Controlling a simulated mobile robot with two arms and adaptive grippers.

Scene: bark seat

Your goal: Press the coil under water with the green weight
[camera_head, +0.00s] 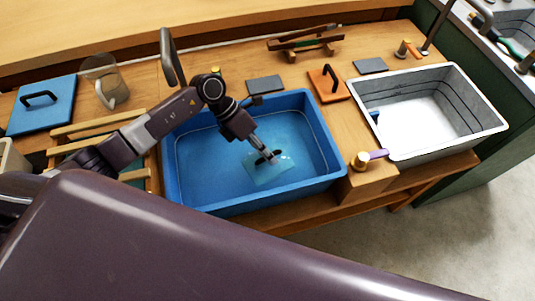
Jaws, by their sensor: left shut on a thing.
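The blue tub (318,131) holds water and stands in the middle of the bench. My left gripper (265,155) reaches down into it and is shut on the dark handle of the green weight (272,174). The weight is a pale green, flat plate in the right half of the tub, seen blurred by the water. I cannot tell whether it touches anything below. I cannot make out the coil; the plate or the water may hide it. My right gripper is not in view.
A blue plate with a handle (44,106) and a clear jug (106,82) are at left.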

